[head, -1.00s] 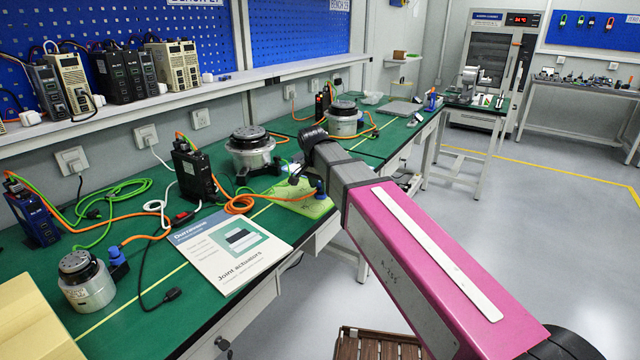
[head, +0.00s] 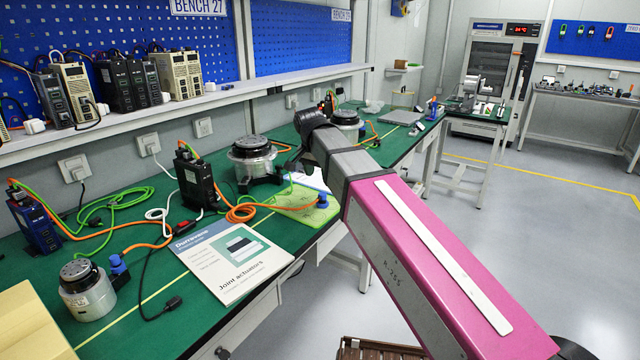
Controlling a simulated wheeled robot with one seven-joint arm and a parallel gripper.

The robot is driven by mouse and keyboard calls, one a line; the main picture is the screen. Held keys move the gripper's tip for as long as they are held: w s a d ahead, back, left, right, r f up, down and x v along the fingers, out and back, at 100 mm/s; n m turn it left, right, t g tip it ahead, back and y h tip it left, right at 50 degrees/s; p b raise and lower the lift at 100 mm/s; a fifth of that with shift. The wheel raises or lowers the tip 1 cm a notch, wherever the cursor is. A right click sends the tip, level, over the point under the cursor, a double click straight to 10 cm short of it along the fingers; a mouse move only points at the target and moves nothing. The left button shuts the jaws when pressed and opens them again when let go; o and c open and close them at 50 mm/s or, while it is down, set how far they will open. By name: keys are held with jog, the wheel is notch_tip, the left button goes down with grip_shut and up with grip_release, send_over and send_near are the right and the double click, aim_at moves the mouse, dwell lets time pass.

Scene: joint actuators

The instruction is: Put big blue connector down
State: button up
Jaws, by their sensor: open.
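A blue connector (head: 322,201) sits at the right edge of the light green pad (head: 298,203), on an orange cable. Another blue connector (head: 118,266) on an orange cable stands beside the front-left silver actuator (head: 86,290). The view does not settle which is the big one. My gripper (head: 289,164) is at the far end of my pink and grey arm, near the middle silver actuator (head: 252,162). It is open, small and partly hidden by my wrist. It is apart from both connectors, above and left of the one on the pad.
A "Joint actuators" booklet (head: 232,254) lies at the bench's front edge. A black drive (head: 195,181) and a blue drive (head: 34,224) stand behind, with looped cables. A third actuator (head: 345,124) stands farther back. A yellow box (head: 34,325) fills the near left corner.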

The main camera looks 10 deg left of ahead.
jog(key=shift+v, duration=1.9)
jog(key=s+d+f+n+g, duration=0.2)
jog(key=d+f+n, duration=0.1)
jog(key=d+f, duration=2.45)
jog(key=s+d+f+n+y, duration=0.1)
jog(key=s+d+f, duration=0.5)
jog(key=d+f, duration=0.2)
jog(key=shift+d+n+g, duration=0.3)
jog(key=shift+d, duration=0.6)
